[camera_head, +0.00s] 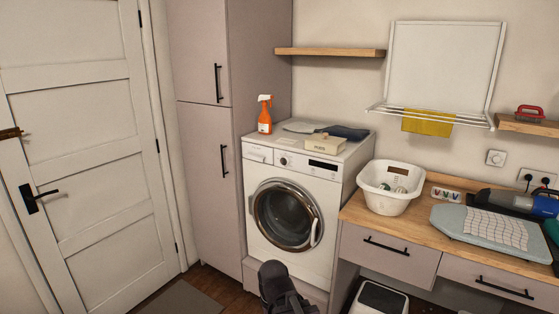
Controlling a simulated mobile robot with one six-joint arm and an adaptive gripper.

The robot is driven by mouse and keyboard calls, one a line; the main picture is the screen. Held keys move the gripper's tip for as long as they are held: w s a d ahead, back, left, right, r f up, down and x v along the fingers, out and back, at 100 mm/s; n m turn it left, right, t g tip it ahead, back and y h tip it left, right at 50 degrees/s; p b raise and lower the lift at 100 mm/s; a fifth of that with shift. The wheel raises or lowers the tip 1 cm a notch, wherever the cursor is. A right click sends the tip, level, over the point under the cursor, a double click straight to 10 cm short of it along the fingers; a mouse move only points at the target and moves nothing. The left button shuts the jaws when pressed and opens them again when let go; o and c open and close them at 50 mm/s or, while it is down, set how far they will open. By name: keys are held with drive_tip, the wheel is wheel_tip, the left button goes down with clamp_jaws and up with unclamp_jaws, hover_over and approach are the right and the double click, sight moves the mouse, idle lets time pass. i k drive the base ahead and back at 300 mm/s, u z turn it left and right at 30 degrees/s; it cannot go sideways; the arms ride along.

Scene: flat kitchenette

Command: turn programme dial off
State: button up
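The white washing machine (335,223) stands in the middle, its round door (284,217) closed. Its programme dial (283,160) is a small round knob on the front panel, left of the dark display (323,165). The dial's pointer is too small to read. A black part at the bottom centre, in front of and below the machine, looks like my gripper (280,284). It is well apart from the dial. Its fingertips cannot be made out, so I cannot tell if it is open or shut.
An orange spray bottle (265,115), a box (325,144) and dark cloth (345,132) are on the machine. A tall cabinet (210,190) stands left. Right, a wooden counter (358,212) holds a white basket (391,199) and ironing things. Some floor (213,277) is clear.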

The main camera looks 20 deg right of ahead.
sight(284, 161)
drive_tip(key=z, duration=0.1)
drive_tip(key=i, duration=1)
drive_tip(key=z, duration=0.35)
